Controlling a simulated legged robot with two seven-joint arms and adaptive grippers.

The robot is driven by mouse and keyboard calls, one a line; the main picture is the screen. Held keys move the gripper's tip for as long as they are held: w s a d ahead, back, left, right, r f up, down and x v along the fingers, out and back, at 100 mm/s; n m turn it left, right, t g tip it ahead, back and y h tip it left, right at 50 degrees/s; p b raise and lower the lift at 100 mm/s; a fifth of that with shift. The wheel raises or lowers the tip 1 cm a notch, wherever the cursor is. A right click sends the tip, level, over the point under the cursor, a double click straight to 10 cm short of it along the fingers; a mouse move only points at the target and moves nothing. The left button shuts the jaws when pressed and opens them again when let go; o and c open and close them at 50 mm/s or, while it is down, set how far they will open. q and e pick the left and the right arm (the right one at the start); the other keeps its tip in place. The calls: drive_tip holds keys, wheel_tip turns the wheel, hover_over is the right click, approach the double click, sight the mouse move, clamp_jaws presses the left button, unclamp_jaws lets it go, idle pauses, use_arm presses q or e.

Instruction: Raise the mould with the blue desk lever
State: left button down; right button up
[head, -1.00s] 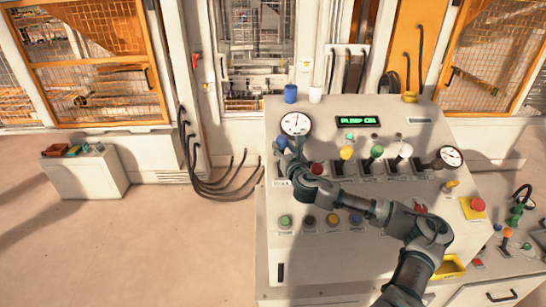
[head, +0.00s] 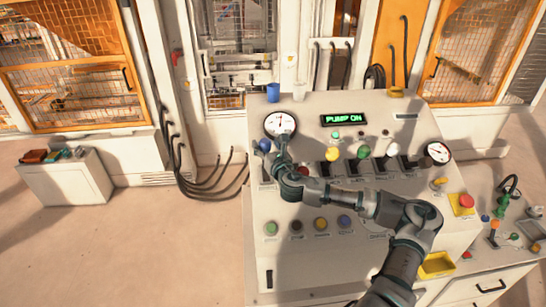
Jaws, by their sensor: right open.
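The blue lever's round knob (head: 264,145) stands at the left end of the lever row on the sloped desk (head: 340,262), just below the left gauge. My right gripper (head: 277,150) is open, immediately right of the blue knob. I cannot tell whether it touches the knob. The gripper and wrist hide much of the lever's stem and slot. The press bay (head: 236,72) shows behind the desk, but the mould is too small to make out clearly. My left gripper is out of view.
Red (head: 302,170), yellow (head: 332,154), green (head: 362,152) and white (head: 392,150) lever knobs stand to the right. The display (head: 344,119) reads "PUMP ON".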

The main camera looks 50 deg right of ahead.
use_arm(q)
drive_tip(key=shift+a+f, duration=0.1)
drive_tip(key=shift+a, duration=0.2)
use_arm(e)
drive_tip(key=a+v, duration=0.1)
drive_tip(key=v, duration=1)
drive_tip(key=shift+a+r, duration=0.25)
drive_tip(key=shift+a, duration=0.15)
drive_tip(key=shift+w+d, duration=0.1)
drive_tip(key=shift+d, duration=0.05)
